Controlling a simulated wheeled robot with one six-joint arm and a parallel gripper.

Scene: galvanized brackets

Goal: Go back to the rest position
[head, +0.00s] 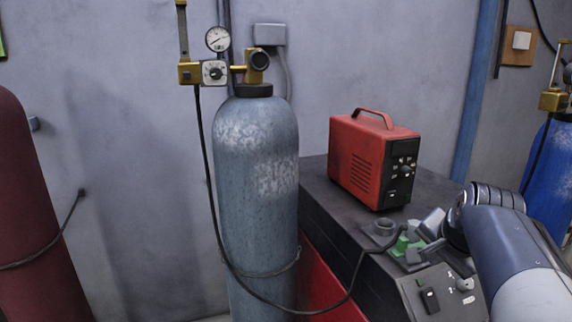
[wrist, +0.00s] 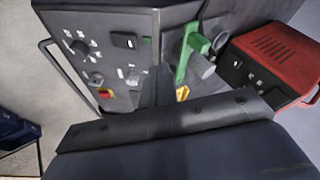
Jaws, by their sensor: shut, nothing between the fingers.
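My gripper (head: 432,246) is at the end of the arm that reaches in from the right in the head view. It is low over the front of the dark machine cabinet (head: 325,205), close beside a green handle (head: 401,246). The wrist view shows the gripper's dark end (wrist: 157,88) in front of the cabinet's control panel, with the green handle (wrist: 187,52) just to its right. The gripper is shut with nothing held. Whether it touches the handle or panel I cannot tell.
A red power unit (head: 366,165) stands on the cabinet. A grey-blue gas cylinder (head: 255,190) with a gauge (head: 218,39) and a hanging hose stands left of it. A maroon cylinder (head: 35,210) is far left, a blue one (head: 550,180) far right. Air above the cabinet front is clear.

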